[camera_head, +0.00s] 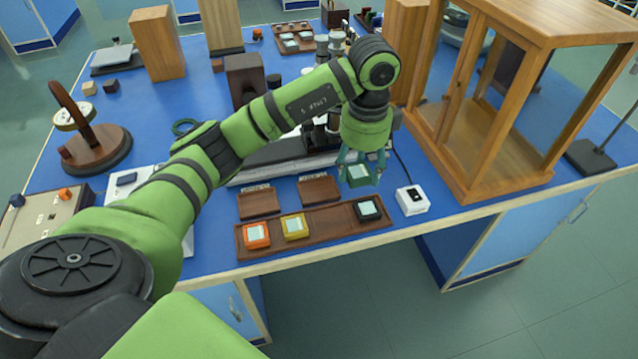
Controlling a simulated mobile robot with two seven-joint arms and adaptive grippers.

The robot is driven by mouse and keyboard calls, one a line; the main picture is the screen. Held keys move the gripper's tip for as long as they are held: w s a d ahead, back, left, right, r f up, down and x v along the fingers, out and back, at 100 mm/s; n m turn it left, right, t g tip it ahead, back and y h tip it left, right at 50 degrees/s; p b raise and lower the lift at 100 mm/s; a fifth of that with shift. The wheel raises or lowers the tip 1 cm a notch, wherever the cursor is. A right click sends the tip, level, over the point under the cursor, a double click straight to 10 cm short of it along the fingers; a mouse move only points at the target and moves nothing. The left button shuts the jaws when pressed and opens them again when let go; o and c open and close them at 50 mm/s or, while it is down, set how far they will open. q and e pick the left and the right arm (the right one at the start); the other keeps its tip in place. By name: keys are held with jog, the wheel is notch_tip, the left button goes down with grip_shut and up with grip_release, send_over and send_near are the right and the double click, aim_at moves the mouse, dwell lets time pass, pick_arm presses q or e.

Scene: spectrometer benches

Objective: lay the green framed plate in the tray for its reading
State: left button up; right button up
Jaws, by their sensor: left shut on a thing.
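The green framed plate (358,175) has a pale green centre. It is between the fingers of my left gripper (361,179), which is shut on it. The gripper points down, and the plate appears held above the back right part of a long brown wooden rack (330,217). Two small brown trays with pale labels at their back edges, a left one (259,204) and a right one (319,190), lie behind the rack and look empty. I cannot tell which tray is meant for the reading. My right gripper is out of view.
The rack holds an orange plate (257,236), a yellow plate (294,227) and a black plate (368,210), with bare wood between yellow and black. A white box (412,200) stands right of it. A wooden glazed case (495,190) stands at right. My left arm hides the bench's middle.

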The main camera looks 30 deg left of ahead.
pick_arm(q)
send_over(319, 191)
notch_tip(319, 191, down, 5)
jog(key=shift+f, duration=0.2)
notch_tip(319, 191, down, 3)
jog(key=shift+f+p, duration=0.1)
jog(key=shift+p, duration=0.5)
jog(key=shift+f, duration=0.45)
jog(key=shift+f, duration=0.1)
jog(key=o, duration=1.1)
jog(key=shift+o, duration=0.2)
